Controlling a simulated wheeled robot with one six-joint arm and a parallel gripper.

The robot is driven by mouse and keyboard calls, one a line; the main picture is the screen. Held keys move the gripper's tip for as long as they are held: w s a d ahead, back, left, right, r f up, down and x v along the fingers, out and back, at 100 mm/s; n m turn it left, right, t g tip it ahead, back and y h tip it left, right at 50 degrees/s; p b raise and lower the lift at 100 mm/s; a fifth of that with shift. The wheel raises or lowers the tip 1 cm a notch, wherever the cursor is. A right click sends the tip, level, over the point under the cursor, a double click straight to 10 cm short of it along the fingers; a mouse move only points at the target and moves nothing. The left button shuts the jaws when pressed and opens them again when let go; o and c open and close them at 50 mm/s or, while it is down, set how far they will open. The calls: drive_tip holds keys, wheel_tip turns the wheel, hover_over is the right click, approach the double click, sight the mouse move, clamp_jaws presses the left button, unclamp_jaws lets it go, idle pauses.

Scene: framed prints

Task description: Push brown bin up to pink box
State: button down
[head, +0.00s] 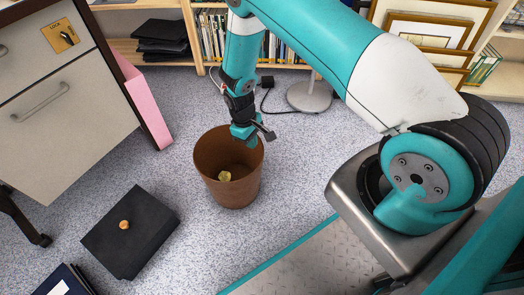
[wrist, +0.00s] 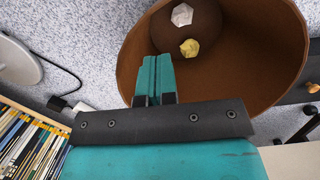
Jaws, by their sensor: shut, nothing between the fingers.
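The brown bin (head: 230,185) stands upright on the floor in the middle of the head view. The pink box (head: 143,100) stands by the drawer cabinet, up and left of the bin, with a gap of floor between. My gripper (head: 248,138) is shut and empty at the bin's far rim; the fingers (wrist: 154,80) overlap the rim in the wrist view. I cannot tell whether they touch it.
A drawer cabinet (head: 70,110) stands left. A lamp base (head: 309,97) and cable lie behind the bin, before bookshelves (head: 255,45). Floor between bin and pink box is clear.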

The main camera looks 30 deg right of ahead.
sight(262, 151)
drive_tip(key=s, duration=0.1)
drive_tip(key=s+d+b, duration=0.1)
drive_tip(key=s+f+b, duration=0.1)
drive_tip(key=s, duration=0.1)
drive_tip(key=shift+d, duration=0.35)
drive_tip(key=shift+f, duration=0.25)
drive_tip(key=shift+f, duration=0.15)
